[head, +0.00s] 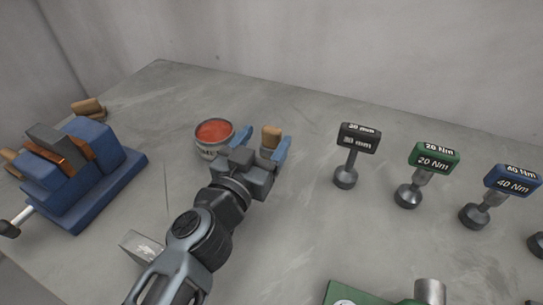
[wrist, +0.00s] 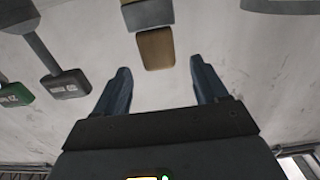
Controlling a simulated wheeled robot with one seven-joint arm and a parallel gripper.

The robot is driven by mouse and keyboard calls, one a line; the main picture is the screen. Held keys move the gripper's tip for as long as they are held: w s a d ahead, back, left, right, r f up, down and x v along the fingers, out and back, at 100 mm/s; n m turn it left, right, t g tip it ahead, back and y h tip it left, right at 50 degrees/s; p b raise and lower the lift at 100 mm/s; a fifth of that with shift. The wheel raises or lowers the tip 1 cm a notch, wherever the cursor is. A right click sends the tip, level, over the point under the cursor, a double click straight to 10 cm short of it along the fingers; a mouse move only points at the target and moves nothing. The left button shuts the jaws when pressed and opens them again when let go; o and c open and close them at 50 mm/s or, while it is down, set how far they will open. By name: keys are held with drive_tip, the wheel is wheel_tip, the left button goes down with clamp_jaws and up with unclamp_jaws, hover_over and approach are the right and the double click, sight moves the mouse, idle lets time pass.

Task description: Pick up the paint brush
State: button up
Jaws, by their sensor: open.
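The paint brush appears to be the tan-brown piece with a grey band in the wrist view (wrist: 155,48); its far part is cut off by the top edge. In the head view its tan end (head: 271,135) shows between the blue fingers, the rest hidden by my gripper. My gripper (head: 261,144) is open and empty over the grey table. In the wrist view its two fingertips (wrist: 160,68) lie on either side of the brown end, with clear space on both sides. I cannot tell the height gap between fingers and brush.
A can of red paint (head: 213,131) stands close to the left of my gripper. A blue vise (head: 75,170) is at left, near a small wooden piece (head: 88,107). Labelled tools, black (head: 346,175), green (head: 408,196) and blue (head: 475,215), stand at right.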

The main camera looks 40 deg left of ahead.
sight(269, 132)
drive_tip(key=b+x, duration=0.2)
drive_tip(key=x, duration=0.3)
drive_tip(key=shift+f+b, duration=0.15)
drive_tip(key=shift+b, duration=0.2)
drive_tip(key=shift+w+a, duration=0.1)
drive_tip(key=shift+w, duration=0.3)
drive_tip(key=shift+r, duration=0.2)
drive_tip(key=shift+c, duration=0.3)
drive_tip(key=c, duration=1)
drive_tip(key=shift+r, duration=0.1)
drive_tip(key=s+d+r, duration=0.8)
drive_tip(key=r, duration=0.2)
drive_tip(key=shift+s+r+p, duration=0.25)
drive_tip(key=shift+r+p, duration=0.15)
